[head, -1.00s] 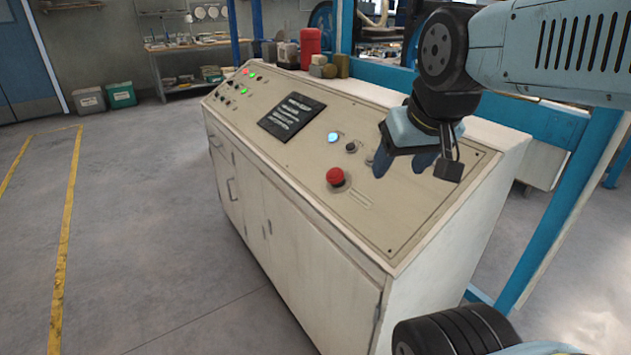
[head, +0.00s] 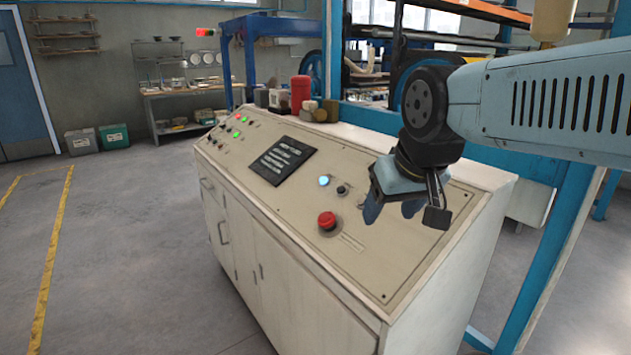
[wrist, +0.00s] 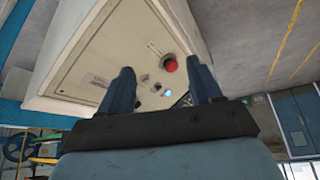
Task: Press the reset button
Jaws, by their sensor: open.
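A round button lit pale blue (head: 324,181) sits on the sloped panel of a cream control cabinet (head: 225,157); in the wrist view it shows between my fingers (wrist: 169,92). Close by are a small black knob (head: 342,189) and a large red mushroom button (head: 327,220), which also shows in the wrist view (wrist: 170,65). I cannot read which one is labelled reset. My gripper (head: 391,211) is open and empty, to the right of these controls and above the panel, apart from them. Its two dark blue fingers (wrist: 160,70) point toward the panel in the wrist view.
A black text plate (head: 282,161) and small green and red lamps (head: 238,120) are farther left on the panel. A red canister (head: 300,93) and small jars stand behind it. A blue frame post (head: 548,258) rises at the right. Floor at left is clear.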

